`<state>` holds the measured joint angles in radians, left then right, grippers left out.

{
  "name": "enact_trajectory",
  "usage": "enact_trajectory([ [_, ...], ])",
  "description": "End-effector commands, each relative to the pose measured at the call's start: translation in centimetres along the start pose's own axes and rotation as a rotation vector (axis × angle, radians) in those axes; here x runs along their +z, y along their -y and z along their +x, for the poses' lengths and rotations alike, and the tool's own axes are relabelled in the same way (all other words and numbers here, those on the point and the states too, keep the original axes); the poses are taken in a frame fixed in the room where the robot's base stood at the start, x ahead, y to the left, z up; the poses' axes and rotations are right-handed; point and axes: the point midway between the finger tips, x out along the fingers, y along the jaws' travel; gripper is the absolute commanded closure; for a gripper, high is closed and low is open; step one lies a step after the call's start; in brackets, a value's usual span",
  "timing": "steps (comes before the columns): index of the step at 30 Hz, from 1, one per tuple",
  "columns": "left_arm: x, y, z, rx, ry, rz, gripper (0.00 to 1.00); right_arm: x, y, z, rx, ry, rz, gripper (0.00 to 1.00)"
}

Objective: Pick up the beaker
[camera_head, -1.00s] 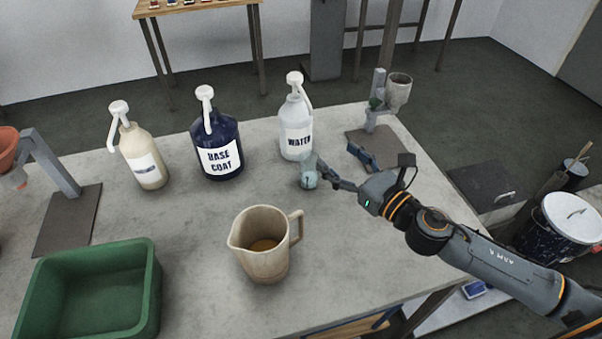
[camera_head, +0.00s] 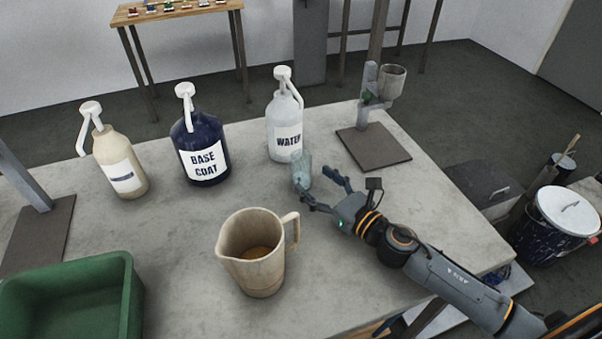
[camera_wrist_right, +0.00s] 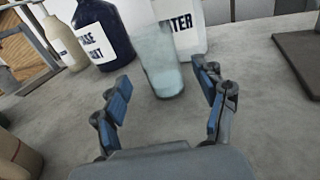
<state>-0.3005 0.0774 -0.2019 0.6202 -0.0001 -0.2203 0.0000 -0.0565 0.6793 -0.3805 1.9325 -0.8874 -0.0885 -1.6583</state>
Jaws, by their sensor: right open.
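The beaker (camera_head: 302,171) is a small, clear, pale glass vessel standing upright on the grey table in front of the WATER bottle (camera_head: 284,125). In the right wrist view the beaker (camera_wrist_right: 160,62) stands just beyond and between the spread fingers. My right gripper (camera_head: 324,188) is open and empty, low over the table, close to the beaker on its near right side. In the right wrist view my right gripper (camera_wrist_right: 170,95) shows both fingers apart with bare table between them. My left gripper is not in view.
The BASE COAT bottle (camera_head: 203,150) and a cream bottle (camera_head: 119,165) stand left of the WATER bottle. A beige jug (camera_head: 262,274) stands nearer, and a green bin (camera_head: 125,300) sits front left. A stand with a cup (camera_head: 391,82) is at the back right corner.

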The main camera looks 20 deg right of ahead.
Motion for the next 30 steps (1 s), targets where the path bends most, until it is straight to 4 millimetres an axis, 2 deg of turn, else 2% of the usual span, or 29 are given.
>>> enact_trajectory([
  [5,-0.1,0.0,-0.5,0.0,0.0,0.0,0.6,0.2,0.0,1.3,-0.001,0.002,0.0,0.28],
  [13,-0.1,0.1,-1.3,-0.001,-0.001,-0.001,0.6,0.2,0.0,4.9,-0.001,0.001,0.0,0.28],
  [22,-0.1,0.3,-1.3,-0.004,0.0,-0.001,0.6,0.0,0.0,5.3,0.0,-0.001,0.0,0.28],
  [30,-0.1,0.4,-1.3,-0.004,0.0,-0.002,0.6,0.0,0.0,5.3,0.0,0.0,0.0,0.83],
])
